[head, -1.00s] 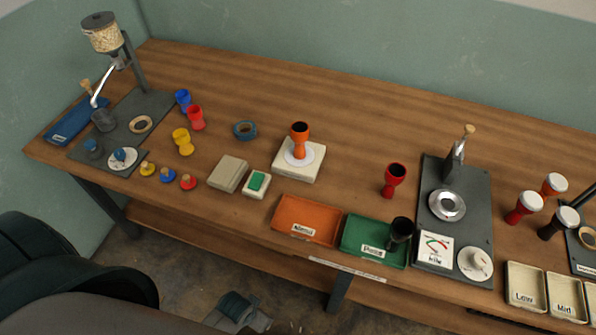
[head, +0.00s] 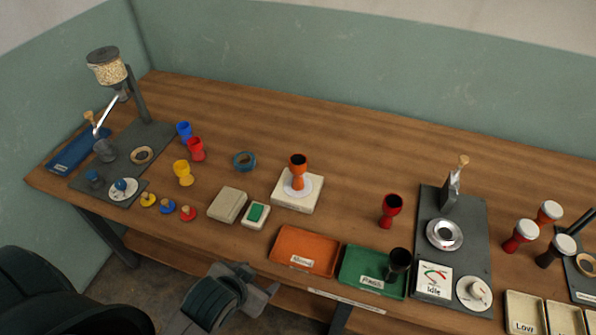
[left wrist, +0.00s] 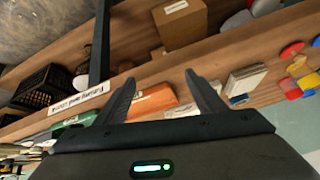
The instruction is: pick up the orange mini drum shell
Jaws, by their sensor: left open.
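The orange mini drum shell (head: 298,170) stands upright on a white round disc on a cream block (head: 297,200) near the middle of the table in the head view. It is goblet-shaped with a dark open top. My left gripper (head: 262,280) is open and empty, low in front of the table's front edge, below and left of the orange tray. In the left wrist view its two fingers (left wrist: 163,92) are spread apart, with the table edge and trays beyond them. I cannot make out the orange shell there. My right gripper is not in view.
An orange tray (head: 304,250) and a green tray (head: 372,272) lie at the front edge. A grey-beige block (head: 227,205) and a green-button box (head: 256,214) sit left of the shell's block. A red shell (head: 391,210) stands to the right. The table behind is clear.

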